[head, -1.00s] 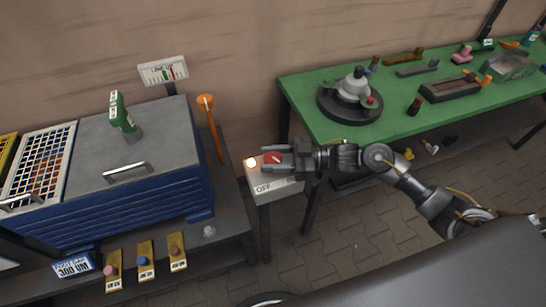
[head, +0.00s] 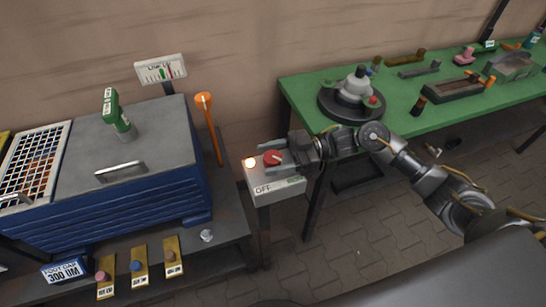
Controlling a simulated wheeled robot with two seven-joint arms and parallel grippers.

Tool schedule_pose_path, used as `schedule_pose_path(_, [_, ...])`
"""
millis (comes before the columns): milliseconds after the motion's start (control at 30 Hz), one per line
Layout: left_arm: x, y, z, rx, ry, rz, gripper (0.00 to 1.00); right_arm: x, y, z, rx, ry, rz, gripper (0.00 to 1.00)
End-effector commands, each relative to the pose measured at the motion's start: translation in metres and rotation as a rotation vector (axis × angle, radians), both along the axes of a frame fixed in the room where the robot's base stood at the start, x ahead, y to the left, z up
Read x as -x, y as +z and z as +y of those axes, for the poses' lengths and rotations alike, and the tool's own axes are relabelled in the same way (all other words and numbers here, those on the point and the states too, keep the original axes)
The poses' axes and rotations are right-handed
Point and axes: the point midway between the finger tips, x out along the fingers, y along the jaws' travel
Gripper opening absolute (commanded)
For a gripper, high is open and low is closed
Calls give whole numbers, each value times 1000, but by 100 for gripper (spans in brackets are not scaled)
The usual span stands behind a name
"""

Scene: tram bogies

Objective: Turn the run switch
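The run switch is a red knob (head: 272,158) on top of a pale box (head: 275,184) on a post. The box front reads OFF at its left end, with a greenish label at its right. A lamp (head: 250,163) glows beside the knob. My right gripper (head: 279,157) comes in from the right with its fingers spread around the knob. I cannot tell whether the fingers touch it. My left gripper is not in view.
A blue machine (head: 130,210) with a grey lid and an orange lever (head: 209,125) stands at left. A green bench (head: 405,120) with a round fixture (head: 352,100) and several parts stands behind my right arm. Paved floor lies open below.

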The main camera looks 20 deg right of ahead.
Motion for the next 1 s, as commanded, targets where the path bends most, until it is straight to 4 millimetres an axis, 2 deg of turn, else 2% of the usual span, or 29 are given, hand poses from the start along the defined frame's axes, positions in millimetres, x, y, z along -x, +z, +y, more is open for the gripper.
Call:
schedule_pose_path(367, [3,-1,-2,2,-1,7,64,0,-1,-5,1,-2,0,64])
schedule_pose_path(700, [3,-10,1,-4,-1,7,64,0,-2,-57,3,-3,-1,64])
schedule_pose_path(833, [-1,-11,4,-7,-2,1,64,0,-2,-70,2,-1,0,64])
schedule_pose_path(1000, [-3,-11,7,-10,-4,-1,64,0,0,-75,0,0,0,64])
